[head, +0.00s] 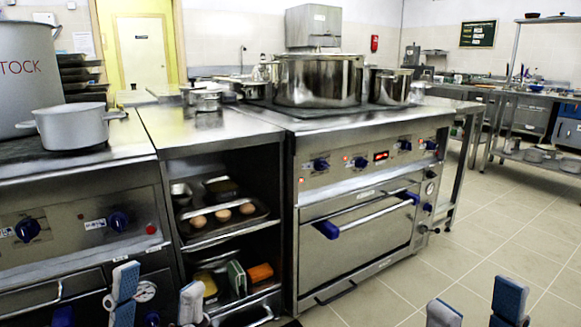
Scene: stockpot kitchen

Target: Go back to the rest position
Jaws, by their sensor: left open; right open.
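My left gripper (158,294) shows at the bottom left of the head view, its two blue-and-grey fingers apart with nothing between them. It is in front of the stove and the open shelf unit. My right gripper (476,306) shows at the bottom right, also open and empty, with bare floor behind it. Only the finger ends of both grippers are in view; the arms are hidden below the picture edge.
An oven range (362,247) with a large steel stockpot (318,80) stands ahead. A grey pot (74,127) sits on the left stove. The open shelf holds a tray with eggs (222,215). Tiled floor (490,232) is clear at the right.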

